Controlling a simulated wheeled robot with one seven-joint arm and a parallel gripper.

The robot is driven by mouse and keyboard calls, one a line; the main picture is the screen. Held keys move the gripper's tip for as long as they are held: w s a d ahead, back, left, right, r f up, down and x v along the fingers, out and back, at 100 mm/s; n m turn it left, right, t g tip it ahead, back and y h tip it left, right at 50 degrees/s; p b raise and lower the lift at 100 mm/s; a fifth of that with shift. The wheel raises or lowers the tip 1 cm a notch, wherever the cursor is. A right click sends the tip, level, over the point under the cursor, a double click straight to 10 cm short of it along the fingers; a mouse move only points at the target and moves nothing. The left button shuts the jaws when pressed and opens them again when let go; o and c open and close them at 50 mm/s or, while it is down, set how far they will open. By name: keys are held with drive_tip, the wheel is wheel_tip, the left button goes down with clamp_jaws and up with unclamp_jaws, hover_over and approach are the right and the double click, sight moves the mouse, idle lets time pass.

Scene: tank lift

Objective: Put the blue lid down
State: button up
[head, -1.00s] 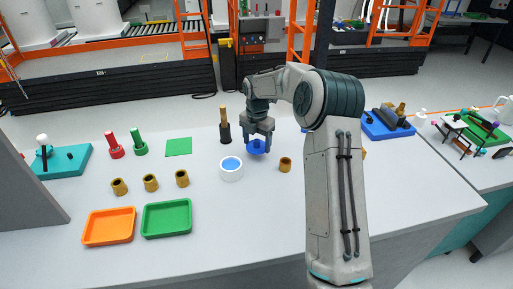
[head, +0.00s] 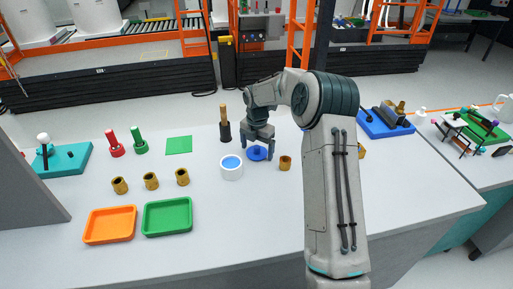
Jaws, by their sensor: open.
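The blue lid (head: 257,154) lies on the white table, just right of a white round pot with blue inside (head: 231,167). It is a flat disc, and its back part is partly hidden by my gripper. My gripper (head: 257,149) is right over the lid with its fingers pointing down. The fingers are open, one toward each side of the lid's middle. I cannot tell whether they touch the lid.
A brass cup (head: 285,163) stands close to the right of the lid. A black post with a wooden top (head: 225,125) stands behind the pot. A green square (head: 179,146) and a green tray (head: 167,217) lie to the left. The table front is clear.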

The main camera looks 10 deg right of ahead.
sight(257, 147)
wheel_tip(257, 147, up, 12)
drive_tip(key=s+a+r+m, duration=0.1)
drive_tip(key=s+r+m, duration=0.4)
drive_tip(key=s, duration=0.2)
drive_tip(key=s+f+m+t, duration=0.1)
drive_tip(key=s+m+t, duration=0.2)
drive_tip(key=s+m, duration=1.9)
drive_tip(key=s+b, duration=0.1)
drive_tip(key=s, duration=0.7)
drive_tip(key=shift+d+f, duration=0.15)
drive_tip(key=shift+d, duration=0.25)
